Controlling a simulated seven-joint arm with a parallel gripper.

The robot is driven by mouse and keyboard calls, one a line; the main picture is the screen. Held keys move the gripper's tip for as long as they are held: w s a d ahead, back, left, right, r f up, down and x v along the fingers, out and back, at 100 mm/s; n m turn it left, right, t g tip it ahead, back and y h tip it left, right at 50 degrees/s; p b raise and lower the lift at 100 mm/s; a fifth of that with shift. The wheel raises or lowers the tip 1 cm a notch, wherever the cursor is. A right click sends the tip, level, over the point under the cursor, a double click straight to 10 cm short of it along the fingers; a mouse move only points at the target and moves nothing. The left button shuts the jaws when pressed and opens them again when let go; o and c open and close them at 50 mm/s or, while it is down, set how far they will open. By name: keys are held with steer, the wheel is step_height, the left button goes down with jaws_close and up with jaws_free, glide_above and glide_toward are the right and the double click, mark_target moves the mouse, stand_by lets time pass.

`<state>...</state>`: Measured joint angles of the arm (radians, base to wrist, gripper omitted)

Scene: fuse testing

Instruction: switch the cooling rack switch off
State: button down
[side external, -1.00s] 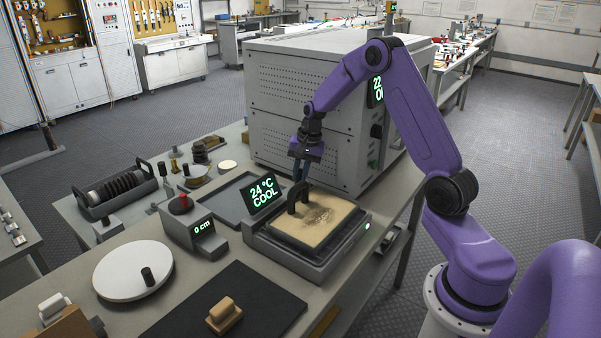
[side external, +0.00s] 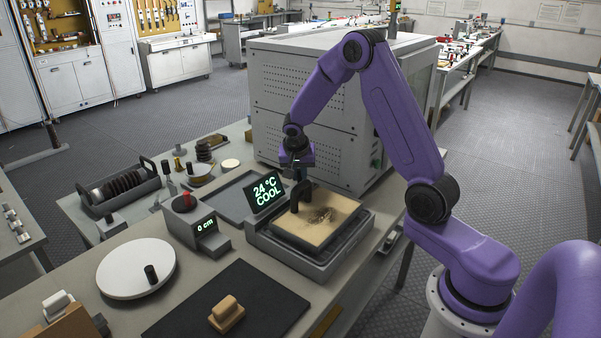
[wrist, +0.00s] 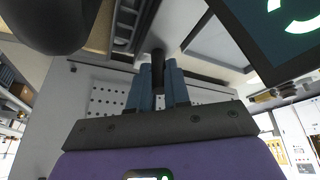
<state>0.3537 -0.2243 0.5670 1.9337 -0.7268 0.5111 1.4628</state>
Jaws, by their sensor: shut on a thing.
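The cooling rack (side external: 307,263) is a grey unit with a lit display reading "24 °C COOL" (side external: 266,191). My gripper (side external: 302,177) points down at the rack's back edge, just behind the handle. In the wrist view its blue fingers (wrist: 157,80) are shut on a dark lever (wrist: 158,58) at the rack's edge. The handle hides the lever in the side view, so its on or off position cannot be told.
A large grey oven (side external: 300,90) stands close behind my gripper. A red-knobbed unit reading "0 cm" (side external: 205,232), a white turntable (side external: 120,268), a black mat (side external: 262,305) and a tan block (side external: 227,312) lie left and front. A dark tray (side external: 222,200) lies behind the display.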

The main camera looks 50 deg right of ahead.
steer(key=shift+a+h, duration=0.2)
steer(key=shift+h, duration=0.3)
steer(key=c, duration=1.1)
jaws_free()
steer(key=v, duration=1.7)
steer(key=shift+r, duration=0.25)
steer(key=shift+a, duration=0.1)
